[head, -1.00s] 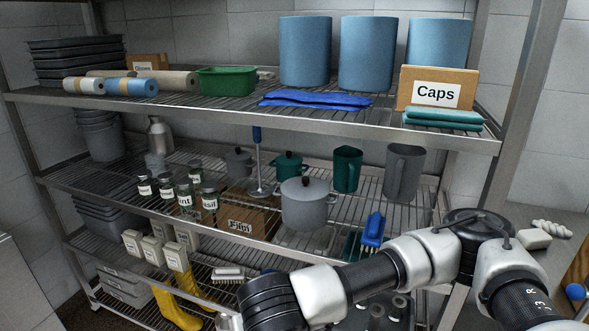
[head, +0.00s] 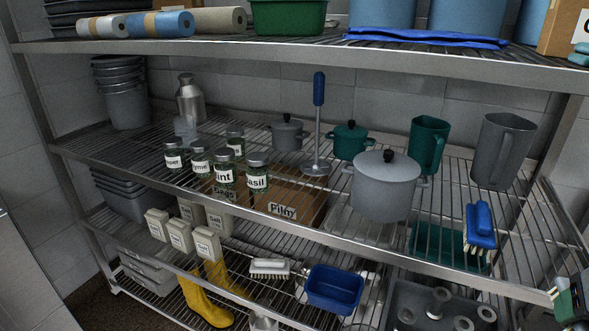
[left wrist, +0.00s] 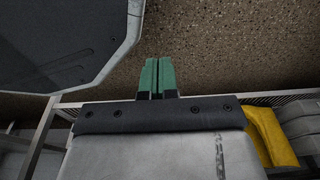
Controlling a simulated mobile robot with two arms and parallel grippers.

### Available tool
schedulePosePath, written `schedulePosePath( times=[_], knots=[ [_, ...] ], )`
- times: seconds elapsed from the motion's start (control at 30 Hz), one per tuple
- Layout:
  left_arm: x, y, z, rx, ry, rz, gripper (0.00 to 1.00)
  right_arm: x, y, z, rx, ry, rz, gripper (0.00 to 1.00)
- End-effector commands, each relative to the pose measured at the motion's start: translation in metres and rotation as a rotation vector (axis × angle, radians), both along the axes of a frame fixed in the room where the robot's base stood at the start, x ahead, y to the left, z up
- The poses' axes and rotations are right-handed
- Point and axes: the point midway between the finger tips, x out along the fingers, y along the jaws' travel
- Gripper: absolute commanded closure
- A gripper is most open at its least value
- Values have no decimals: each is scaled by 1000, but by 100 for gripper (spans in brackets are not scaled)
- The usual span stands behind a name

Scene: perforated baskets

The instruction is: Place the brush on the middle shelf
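A blue-backed brush (head: 480,226) with pale bristles rests, tilted, at the right front of the middle shelf (head: 300,238). A second brush (head: 269,267), white-backed with pale bristles, lies on the lower shelf, left of a blue bin (head: 335,289). My right gripper (head: 556,289) shows only in part at the lower right edge of the head view, apart from both brushes; its finger opening is unclear. My left gripper (left wrist: 158,78) shows in the left wrist view, with its green fingers together and nothing visible between them, above the speckled floor. It is outside the head view.
The middle shelf holds jars (head: 257,177), a film box (head: 285,207), pots (head: 385,187), jugs (head: 503,150) and a masher (head: 318,120). The upper shelf's edge (head: 300,62) runs above. Yellow boots (head: 207,300) stand below. Bare wire shows at the middle shelf's right end.

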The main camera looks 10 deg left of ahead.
Motion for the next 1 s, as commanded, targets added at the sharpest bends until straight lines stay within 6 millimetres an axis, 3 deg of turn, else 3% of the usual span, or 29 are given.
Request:
schedulePosePath(
  times=[0.27, 0.37, 0.8, 1.0],
  knots=[
    [1, 0, 0, 1, 1, 0, 100, 0, -3, 2, 1, -1, 0, 72],
    [-2, 1, -1, 1, 2, 0, 100, 9, -5, 3, 4, -2, -2, 72],
    [-38, 7, -19, 4, 25, -6, 100, 121, -24, 3, 3, -2, -3, 72],
    [-50, 10, -25, 5, 32, -7, 100, 163, -32, 2, 3, -2, -2, 72]
  ],
)
